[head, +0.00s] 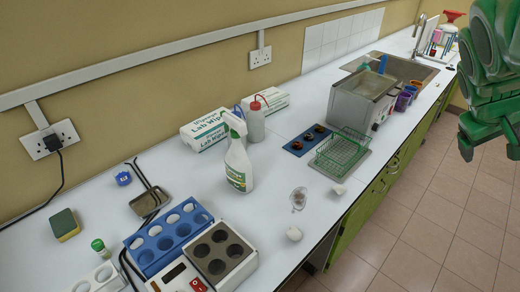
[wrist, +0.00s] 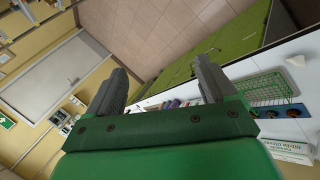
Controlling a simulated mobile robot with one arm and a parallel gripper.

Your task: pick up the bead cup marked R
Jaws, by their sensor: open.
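No letter R is readable in either view, so I cannot tell which thing is the bead cup marked R. Small purple and dark cups (head: 404,100) stand beside the metal bath near the sink; small coloured things also show between the fingers in the wrist view (wrist: 172,103). A clear, tilted cup-like vessel (head: 298,199) stands near the counter's front edge, its contents unclear. My gripper (wrist: 160,72) is open and empty, its two grey fingers apart, over the floor side. My green arm is at the right of the head view.
The metal bath (head: 360,98) and green wire basket (head: 343,148) stand along the counter. A spray bottle (head: 238,164), blue rack (head: 166,239) and grey four-hole block (head: 220,251) are nearer. The floor (head: 440,210) beside the green cabinets is clear.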

